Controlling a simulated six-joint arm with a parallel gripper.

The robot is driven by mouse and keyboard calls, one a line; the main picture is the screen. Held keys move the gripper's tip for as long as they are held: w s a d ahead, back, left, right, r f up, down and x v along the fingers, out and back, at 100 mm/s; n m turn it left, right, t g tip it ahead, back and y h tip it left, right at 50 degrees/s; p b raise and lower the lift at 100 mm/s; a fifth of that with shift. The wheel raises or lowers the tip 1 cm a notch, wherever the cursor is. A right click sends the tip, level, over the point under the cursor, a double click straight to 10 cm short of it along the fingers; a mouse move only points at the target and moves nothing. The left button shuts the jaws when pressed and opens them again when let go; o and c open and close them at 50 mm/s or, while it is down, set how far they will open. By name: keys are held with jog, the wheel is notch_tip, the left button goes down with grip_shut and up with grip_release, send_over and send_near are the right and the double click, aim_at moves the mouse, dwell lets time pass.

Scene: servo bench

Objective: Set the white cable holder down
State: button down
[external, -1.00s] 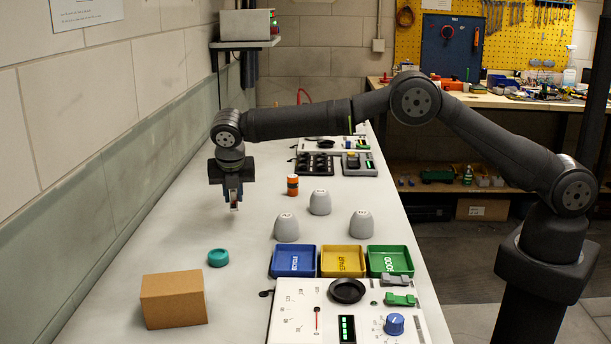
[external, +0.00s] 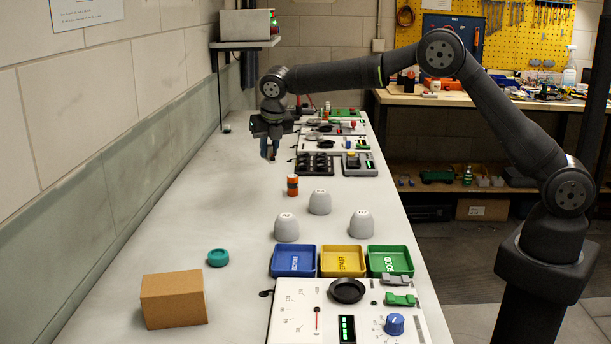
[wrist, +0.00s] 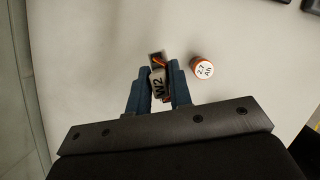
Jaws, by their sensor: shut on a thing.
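My gripper (external: 270,155) hangs above the far part of the white bench (external: 215,200), up and behind the small orange bottle in the picture. In the wrist view my gripper (wrist: 159,92) is shut on the white cable holder (wrist: 158,84), a small pale block marked "W2" with a dark end and an orange strip. The fingers cover its sides. The holder is clear of the bench; in the external view it is too small to make out well between the fingers.
A black socket rack (external: 315,164) lies right of my gripper. Grey cups (external: 320,202) stand nearer.

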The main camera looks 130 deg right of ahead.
jog(key=s+d+n+t, duration=0.1)
jog(key=s+d+n, duration=0.35)
jog(key=s, duration=0.25)
send_over(242, 192)
jog(key=a, duration=0.2)
jog(key=shift+m, duration=0.35)
jog(key=f, duration=0.6)
jog(key=shift+d+f, duration=0.25)
jog(key=shift+f, duration=0.05)
jog(key=shift+f+h, duration=0.3)
jog(key=shift+f, duration=1.7)
jog(key=shift+f, duration=0.15)
jog(key=c, duration=1.3)
grip_release()
jog(key=v, duration=1.2)
jog(key=shift+s, duration=0.2)
